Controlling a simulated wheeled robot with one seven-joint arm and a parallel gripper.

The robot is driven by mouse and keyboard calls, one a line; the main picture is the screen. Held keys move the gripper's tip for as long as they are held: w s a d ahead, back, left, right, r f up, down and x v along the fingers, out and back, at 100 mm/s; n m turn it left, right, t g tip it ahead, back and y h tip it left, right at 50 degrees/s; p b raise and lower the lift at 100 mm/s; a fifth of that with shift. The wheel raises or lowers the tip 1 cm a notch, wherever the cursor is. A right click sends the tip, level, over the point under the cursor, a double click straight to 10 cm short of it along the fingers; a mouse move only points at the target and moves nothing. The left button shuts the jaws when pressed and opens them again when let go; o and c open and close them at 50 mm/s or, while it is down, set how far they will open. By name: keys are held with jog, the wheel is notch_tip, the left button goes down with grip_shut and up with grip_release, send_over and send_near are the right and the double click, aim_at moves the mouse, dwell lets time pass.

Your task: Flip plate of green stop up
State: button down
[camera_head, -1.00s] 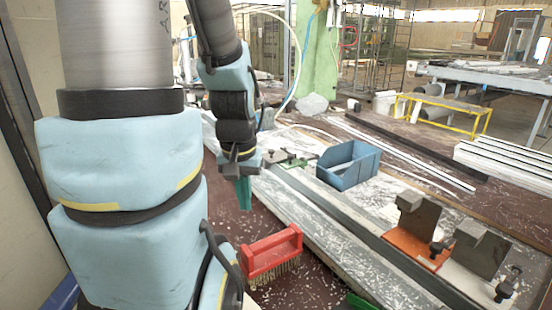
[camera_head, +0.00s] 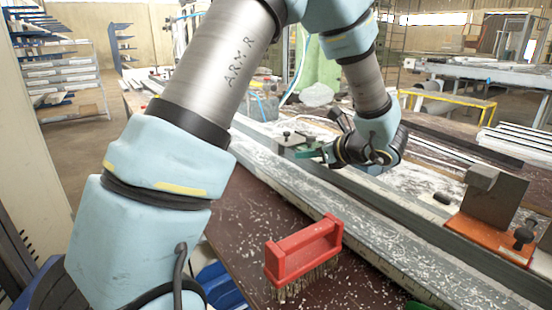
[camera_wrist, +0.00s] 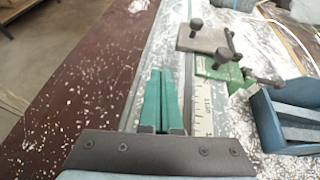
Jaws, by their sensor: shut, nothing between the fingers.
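The green stop (camera_wrist: 222,72) stands on the rail to the right of my fingers in the wrist view. Its grey plate (camera_wrist: 207,39) looks folded down flat, with dark screw knobs around it. In the head view the grey plate of the stop (camera_head: 293,143) shows on the rail, left of my gripper (camera_head: 322,152), which partly covers the stop's area. In the wrist view my gripper (camera_wrist: 162,73) has its teal fingers shut with nothing between them. The fingers point along the rail, beside the stop and apart from it in the picture; their height above the rail is unclear.
An orange stop (camera_head: 482,236) with an upright grey plate is at the right. A red brush (camera_head: 303,252) lies on the brown bench top in front. Metal shavings cover the bench and rail (camera_head: 390,262).

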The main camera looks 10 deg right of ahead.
jog(key=shift+w+d+r+m+t+h, duration=0.15)
jog(key=shift+d+m+t, duration=0.1)
jog(key=shift+d, duration=0.25)
jog(key=shift+w+d+f+m+t+h, duration=0.1)
jog(key=shift+w+d+m+t, duration=0.1)
jog(key=shift+d, duration=0.25)
jog(key=shift+w+d+r+m+t+h, duration=0.15)
jog(key=shift+d+m+t, duration=0.1)
jog(key=shift+d, duration=0.25)
jog(key=shift+w+a+f, duration=0.1)
jog(key=p, duration=0.2)
send_near(281, 150)
jog(key=x, duration=0.4)
jog(key=shift+w+f, duration=0.15)
jog(key=shift+f, duration=0.1)
jog(key=shift+r+p, duration=0.15)
jog(key=shift+p, duration=0.15)
